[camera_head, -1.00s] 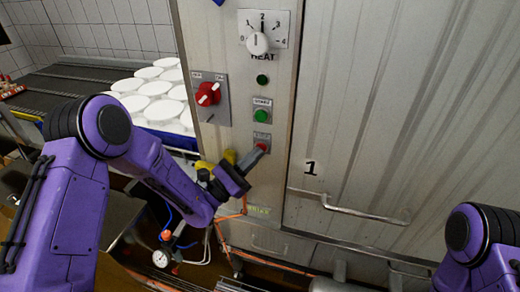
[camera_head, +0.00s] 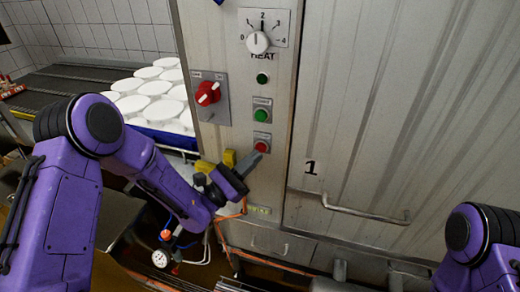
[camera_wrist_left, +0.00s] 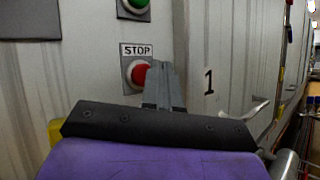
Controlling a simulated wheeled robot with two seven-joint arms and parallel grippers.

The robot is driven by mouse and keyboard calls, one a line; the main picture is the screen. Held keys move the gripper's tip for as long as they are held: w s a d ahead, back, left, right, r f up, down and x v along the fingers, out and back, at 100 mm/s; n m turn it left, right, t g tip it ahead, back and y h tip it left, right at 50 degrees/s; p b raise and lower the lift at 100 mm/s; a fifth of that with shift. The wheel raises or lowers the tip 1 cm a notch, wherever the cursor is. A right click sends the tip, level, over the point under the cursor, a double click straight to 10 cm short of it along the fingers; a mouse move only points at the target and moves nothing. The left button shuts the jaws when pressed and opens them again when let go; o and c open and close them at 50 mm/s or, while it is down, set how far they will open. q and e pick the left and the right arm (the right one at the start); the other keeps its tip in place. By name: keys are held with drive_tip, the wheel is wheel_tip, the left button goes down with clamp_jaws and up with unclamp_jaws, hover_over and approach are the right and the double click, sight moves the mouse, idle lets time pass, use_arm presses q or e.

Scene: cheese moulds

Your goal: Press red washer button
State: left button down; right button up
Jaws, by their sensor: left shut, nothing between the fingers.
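The red button (camera_head: 261,147) sits on a small plate on the washer's metal control panel, below the green button (camera_head: 262,115). In the left wrist view the red button (camera_wrist_left: 138,73) sits under a STOP label, and the fingers cover part of its right side. My left gripper (camera_head: 258,155) is shut and empty, its tips just below the red button in the head view. In the left wrist view the shut fingers (camera_wrist_left: 158,66) point toward the panel just right of the button. I cannot tell whether they touch it. My right gripper is out of view.
A red rotary switch (camera_head: 208,93) and a heat dial (camera_head: 257,42) are higher on the panel. A metal door with a handle (camera_head: 365,213) is at right. White moulds (camera_head: 150,92) stand at left. Hoses and a gauge (camera_head: 161,258) hang below.

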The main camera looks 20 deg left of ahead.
use_arm(q)
drive_tip(key=s, duration=0.5)
drive_tip(key=shift+a+b, duration=0.1)
drive_tip(key=shift+b, duration=0.25)
idle(0.7)
